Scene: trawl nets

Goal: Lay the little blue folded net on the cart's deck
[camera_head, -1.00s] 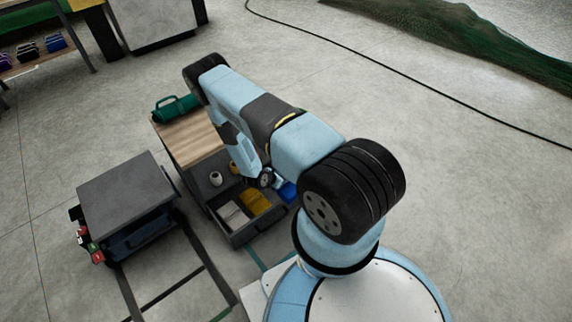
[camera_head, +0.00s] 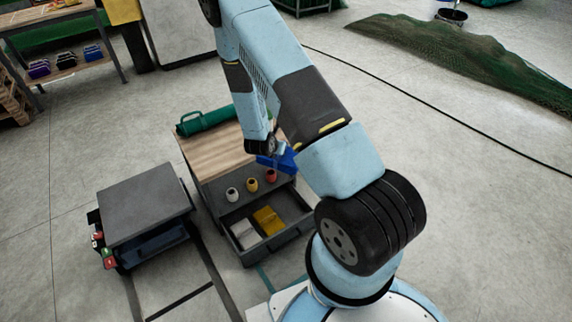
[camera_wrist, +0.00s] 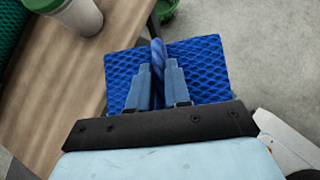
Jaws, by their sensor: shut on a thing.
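The little blue folded net (camera_head: 282,163) is a small blue mesh bundle, held up beside the wooden worktop, above the open drawer unit. In the wrist view the net (camera_wrist: 208,58) fills the space ahead of the fingers, with a raised twisted ridge between them. My gripper (camera_wrist: 158,75) is shut on that ridge. In the head view the fingers are mostly hidden by my arm. The cart (camera_head: 143,205) stands to the left with a flat, bare dark grey deck, apart from the net.
The drawer (camera_head: 285,240) stands open, holding yellow and light grey folded pieces. Several small spools, one white (camera_head: 232,194), sit behind it. A green roll (camera_head: 206,120) lies on the wooden worktop (camera_head: 215,152). A white cup with a green lid (camera_wrist: 80,15) is near my gripper.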

